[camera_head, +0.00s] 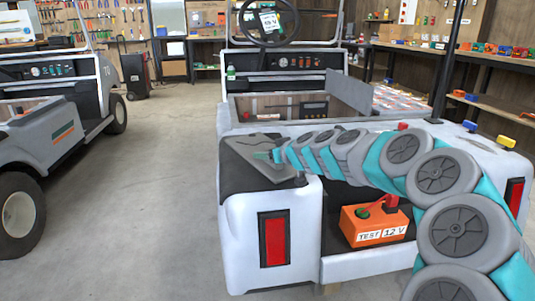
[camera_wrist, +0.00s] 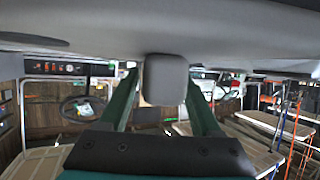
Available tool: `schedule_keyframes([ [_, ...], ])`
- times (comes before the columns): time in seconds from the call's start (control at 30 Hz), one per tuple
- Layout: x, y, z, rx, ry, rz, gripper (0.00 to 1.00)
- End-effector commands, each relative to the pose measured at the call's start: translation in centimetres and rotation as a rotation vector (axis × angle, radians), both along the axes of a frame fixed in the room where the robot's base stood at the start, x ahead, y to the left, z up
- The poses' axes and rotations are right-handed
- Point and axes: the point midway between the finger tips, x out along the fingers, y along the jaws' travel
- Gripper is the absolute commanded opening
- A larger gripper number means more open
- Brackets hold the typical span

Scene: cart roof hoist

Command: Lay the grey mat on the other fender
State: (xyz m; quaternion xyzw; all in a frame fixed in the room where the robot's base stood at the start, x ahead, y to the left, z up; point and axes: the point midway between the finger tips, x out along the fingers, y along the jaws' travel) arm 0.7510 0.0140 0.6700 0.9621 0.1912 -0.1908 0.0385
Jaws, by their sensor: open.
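The grey mat (camera_head: 262,160) lies over the left rear fender of the near white cart, with a darker area along its left and front. My gripper (camera_head: 277,156) is at the mat's right part, at the end of my arm reaching in from the right. In the wrist view my gripper (camera_wrist: 162,80) is open, its two green fingers apart on either side of a grey tab (camera_wrist: 165,82) below a broad grey surface. Whether the fingers touch the tab I cannot tell. The right fender (camera_head: 490,158) is partly hidden by my arm.
An orange box (camera_head: 376,226) marked "TEST 12 V" sits in the cart's rear opening. Blue (camera_head: 470,126) and yellow (camera_head: 503,141) pieces stand on the right rear. Another cart (camera_head: 50,120) stands at left, with clear floor (camera_head: 160,170) between.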

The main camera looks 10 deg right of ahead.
Motion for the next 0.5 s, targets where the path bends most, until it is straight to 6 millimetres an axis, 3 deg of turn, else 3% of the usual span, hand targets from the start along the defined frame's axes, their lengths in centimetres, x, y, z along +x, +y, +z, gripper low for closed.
schedule_keyframes([
  [0.27,-0.1,-0.1,0.4,0.000,0.000,0.000,0.65],
  [0.5,-3.1,-1.3,1.6,0.000,-0.001,-0.001,0.65],
])
